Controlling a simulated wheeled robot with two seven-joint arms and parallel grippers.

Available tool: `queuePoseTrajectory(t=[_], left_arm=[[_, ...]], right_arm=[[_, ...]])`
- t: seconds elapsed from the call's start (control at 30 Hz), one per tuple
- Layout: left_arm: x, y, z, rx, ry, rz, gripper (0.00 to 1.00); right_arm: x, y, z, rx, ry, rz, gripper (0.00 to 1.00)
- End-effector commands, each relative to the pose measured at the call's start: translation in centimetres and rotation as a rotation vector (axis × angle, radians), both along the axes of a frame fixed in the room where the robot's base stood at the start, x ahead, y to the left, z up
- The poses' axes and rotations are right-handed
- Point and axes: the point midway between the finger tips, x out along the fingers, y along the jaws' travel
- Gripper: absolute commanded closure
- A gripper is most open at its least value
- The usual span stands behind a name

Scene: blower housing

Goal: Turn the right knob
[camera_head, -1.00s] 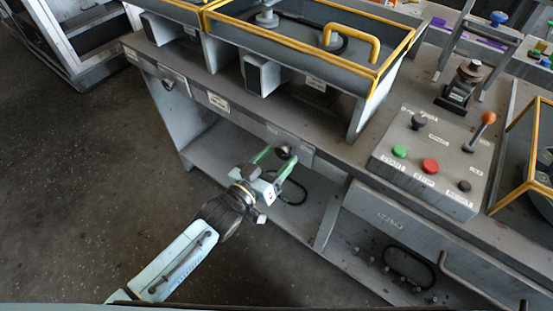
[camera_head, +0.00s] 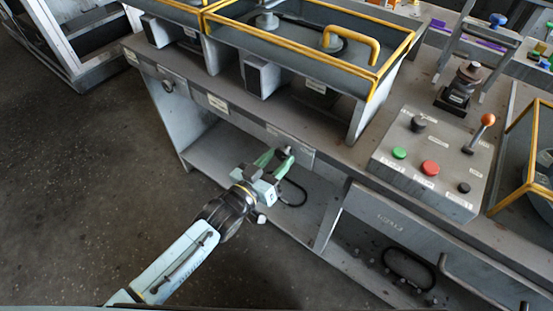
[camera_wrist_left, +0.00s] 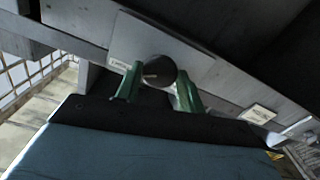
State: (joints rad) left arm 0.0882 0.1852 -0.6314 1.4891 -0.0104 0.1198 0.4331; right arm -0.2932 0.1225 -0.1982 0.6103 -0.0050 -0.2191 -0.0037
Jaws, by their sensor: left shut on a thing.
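The right knob (camera_wrist_left: 160,71) is a round dark knob with a pale mark, on a light plate on the bench's front edge. My left gripper (camera_wrist_left: 158,90) has one green finger at each side of it and is shut on it. In the head view the left gripper (camera_head: 276,156) reaches the front edge from below, and its fingers mostly hide the knob. The left knob (camera_head: 168,86) sits farther left on the same front edge, with nothing touching it. My right gripper is not in view.
A control box (camera_head: 432,161) with green, red and black buttons and an orange-topped lever (camera_head: 480,132) stands on the bench at right. Yellow-rimmed housings (camera_head: 330,45) stand behind. A lower shelf (camera_head: 225,150) lies under the bench edge. The floor at left is clear.

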Motion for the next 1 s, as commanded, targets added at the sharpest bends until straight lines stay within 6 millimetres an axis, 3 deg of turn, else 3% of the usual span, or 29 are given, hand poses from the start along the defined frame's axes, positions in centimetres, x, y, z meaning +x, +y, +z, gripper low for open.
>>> queuePoseTrajectory(t=[0.53,1.0], left_arm=[[0.0,0.0,0.1,0.341,-0.247,0.0,0.84],[0.0,0.0,0.0,0.666,-0.482,0.0,0.84]], right_arm=[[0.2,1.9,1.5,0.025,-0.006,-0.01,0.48],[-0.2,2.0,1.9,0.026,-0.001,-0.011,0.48]])
